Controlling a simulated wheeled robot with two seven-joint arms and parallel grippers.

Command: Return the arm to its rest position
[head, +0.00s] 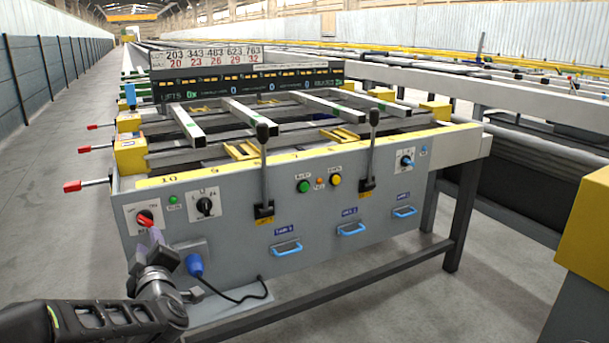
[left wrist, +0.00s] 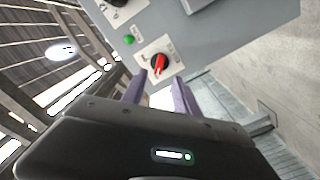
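My left arm comes in from the lower left in the head view. Its gripper (head: 154,238) is in front of the left end of the grey control panel (head: 330,232), close to a rotary switch with a red handle (head: 146,221). In the left wrist view the two purple fingers (left wrist: 159,80) are apart with nothing between them. The red-handled switch (left wrist: 159,65) shows just beyond the fingertips, on its white plate. A small gap seems to lie between fingers and switch, but I cannot tell its size. My right gripper is not in view.
A black rotary switch (head: 205,206), a green lamp (head: 173,199) and a blue plug (head: 195,265) with a black cable are near the gripper. Two black levers (head: 264,175) (head: 370,150) stand farther right. Open floor (head: 60,190) lies to the left.

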